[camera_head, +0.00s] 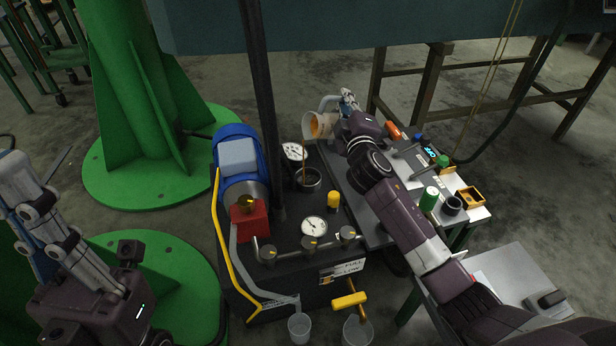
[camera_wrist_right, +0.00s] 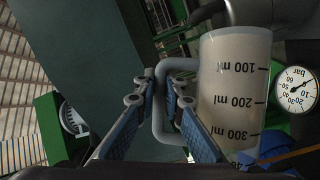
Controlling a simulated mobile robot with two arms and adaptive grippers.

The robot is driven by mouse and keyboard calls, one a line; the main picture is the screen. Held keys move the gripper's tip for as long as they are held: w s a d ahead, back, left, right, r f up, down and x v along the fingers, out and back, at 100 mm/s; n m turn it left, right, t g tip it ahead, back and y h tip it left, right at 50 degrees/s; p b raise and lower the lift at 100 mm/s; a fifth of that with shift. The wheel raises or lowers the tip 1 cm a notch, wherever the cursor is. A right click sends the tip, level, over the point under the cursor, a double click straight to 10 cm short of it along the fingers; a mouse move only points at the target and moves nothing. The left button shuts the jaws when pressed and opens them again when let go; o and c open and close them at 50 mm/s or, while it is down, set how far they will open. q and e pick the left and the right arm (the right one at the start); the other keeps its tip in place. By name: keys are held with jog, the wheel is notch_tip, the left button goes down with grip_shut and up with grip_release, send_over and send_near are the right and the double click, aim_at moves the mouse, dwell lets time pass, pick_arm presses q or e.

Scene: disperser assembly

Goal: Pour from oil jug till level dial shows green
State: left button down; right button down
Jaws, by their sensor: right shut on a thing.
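The clear oil jug (camera_head: 318,126) is held tilted, its mouth to the left, above the round filler opening (camera_head: 308,179) of the dark tank. A thin brown stream runs down from its mouth to the opening. My right gripper (camera_head: 348,100) is shut on the jug's handle. In the right wrist view the handle (camera_wrist_right: 160,110) sits between the fingers, beside the marked jug body (camera_wrist_right: 234,90). A white dial (camera_head: 295,152) lies just behind the opening; its colours and needle are too small to read. My left gripper (camera_head: 22,205) is at the far left, away from the jug.
A pressure gauge (camera_head: 314,228), a yellow cap (camera_head: 334,200) and valves sit on the tank top. The blue motor (camera_head: 238,160) stands left of a dark upright post (camera_head: 262,100). Beakers (camera_head: 299,328) stand at the front. A side table (camera_head: 472,212) holds small parts.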

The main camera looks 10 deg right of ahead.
jog(key=shift+a+r+n+b, duration=0.25)
jog(key=shift+r+n+b, duration=0.05)
jog(key=shift+b, duration=0.05)
dwell(1.8)
jog(key=shift+s+a+n+t+b, duration=0.15)
jog(key=shift+a+n+t+b, duration=0.2)
jog(key=shift+n+b, duration=0.2)
dwell(2.5)
